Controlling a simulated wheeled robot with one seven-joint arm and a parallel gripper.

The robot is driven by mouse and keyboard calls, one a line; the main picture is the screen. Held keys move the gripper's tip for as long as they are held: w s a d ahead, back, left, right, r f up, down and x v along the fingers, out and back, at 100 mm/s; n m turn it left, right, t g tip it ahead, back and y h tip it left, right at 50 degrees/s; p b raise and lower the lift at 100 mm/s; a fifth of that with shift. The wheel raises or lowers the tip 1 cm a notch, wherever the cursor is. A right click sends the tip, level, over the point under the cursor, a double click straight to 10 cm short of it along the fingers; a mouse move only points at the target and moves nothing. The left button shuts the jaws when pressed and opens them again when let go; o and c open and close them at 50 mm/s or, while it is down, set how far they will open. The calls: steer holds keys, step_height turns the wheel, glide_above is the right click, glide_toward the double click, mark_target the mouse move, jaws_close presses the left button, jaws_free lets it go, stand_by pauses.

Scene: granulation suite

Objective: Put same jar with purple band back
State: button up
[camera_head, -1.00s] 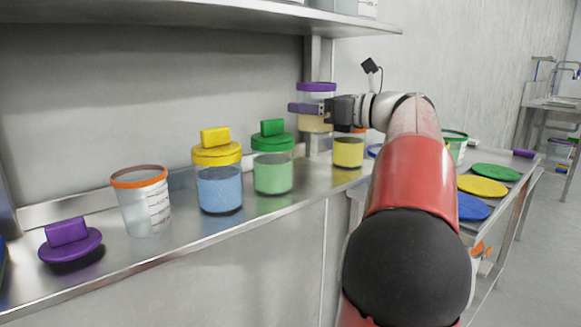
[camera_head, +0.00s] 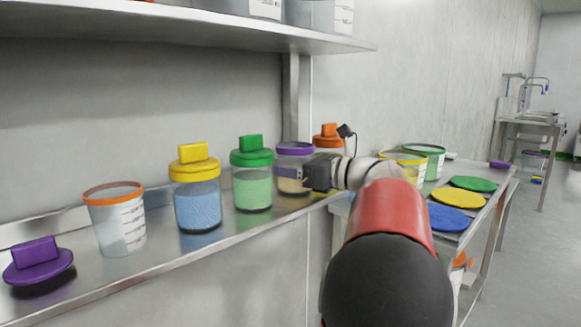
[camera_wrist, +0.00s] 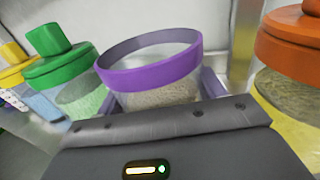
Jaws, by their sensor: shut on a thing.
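The jar with the purple band (camera_head: 294,165) is clear, open at the top and holds a beige granular material. It is at the right part of the steel counter, between the green-lidded jar (camera_head: 252,172) and the orange-lidded jar (camera_head: 328,138). My gripper (camera_head: 291,173) is shut around it from the right. In the wrist view the purple-banded jar (camera_wrist: 150,75) sits between the jaws, its open rim tilted in the picture. A purple lid with a block handle (camera_head: 38,262) lies at the counter's left end.
A yellow-lidded jar (camera_head: 196,190) and an open orange-rimmed tub (camera_head: 117,220) stand further left on the counter. A shelf (camera_head: 200,28) overhangs behind. A side table at right holds yellow-rimmed (camera_head: 403,160) and green-rimmed tubs (camera_head: 428,158) and coloured discs (camera_head: 447,217).

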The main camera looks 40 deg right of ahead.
steer(key=o, duration=1.7)
steer(key=shift+f, duration=0.1)
steer(key=v, duration=1.2)
